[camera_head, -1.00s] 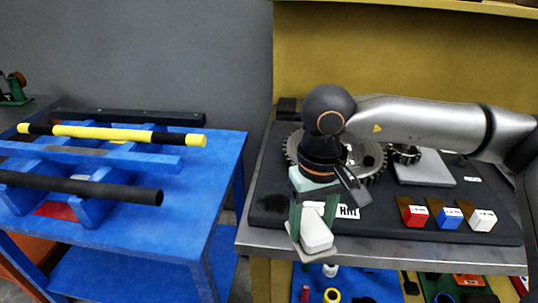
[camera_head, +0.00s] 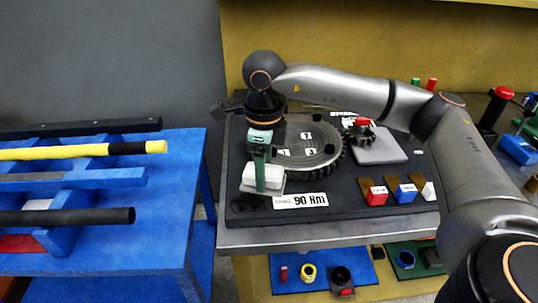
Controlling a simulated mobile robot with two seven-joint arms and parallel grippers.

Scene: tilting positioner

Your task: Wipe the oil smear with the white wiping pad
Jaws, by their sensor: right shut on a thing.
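The white wiping pad (camera_head: 273,178) is a white block on a pale, flatter base. My right gripper (camera_head: 260,180) points down with green fingers and is shut on the pad. The pad is low over the left part of the dark plate (camera_head: 340,208); whether it touches the plate I cannot tell. The oil smear (camera_head: 251,203) is a dark, slightly glossy patch at the plate's front left. The pad is just behind it and may hide part of it. My left gripper is not in view.
A large gear (camera_head: 310,150) lies right of the gripper, with a smaller gear (camera_head: 362,133) beyond. A blue table (camera_head: 160,225) with bars stands left.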

